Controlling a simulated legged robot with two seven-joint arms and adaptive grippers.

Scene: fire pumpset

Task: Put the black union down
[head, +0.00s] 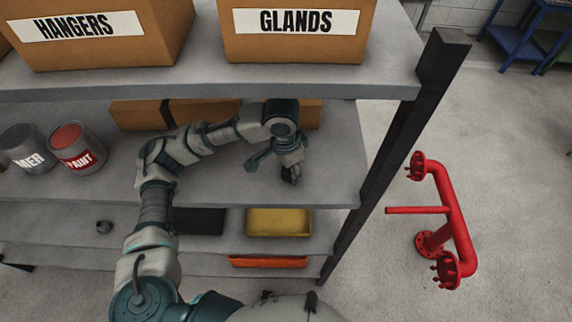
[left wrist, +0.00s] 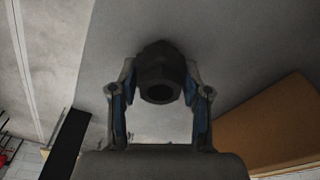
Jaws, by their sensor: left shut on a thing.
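The black union (left wrist: 160,75) is a dark, six-sided fitting with a round hole facing the camera in the left wrist view. My left gripper (head: 289,170) is shut on it, with one finger on each side. In the head view the gripper points down over the right part of the grey middle shelf (head: 325,188). The union shows there only as a small dark shape at the fingertips. I cannot tell whether it touches the shelf. My right gripper is in neither view.
Cardboard boxes (head: 140,114) stand at the back of this shelf, with paint cans (head: 77,148) at left. A black post (head: 400,145) bounds the right; red pipework (head: 455,215) stands beyond.

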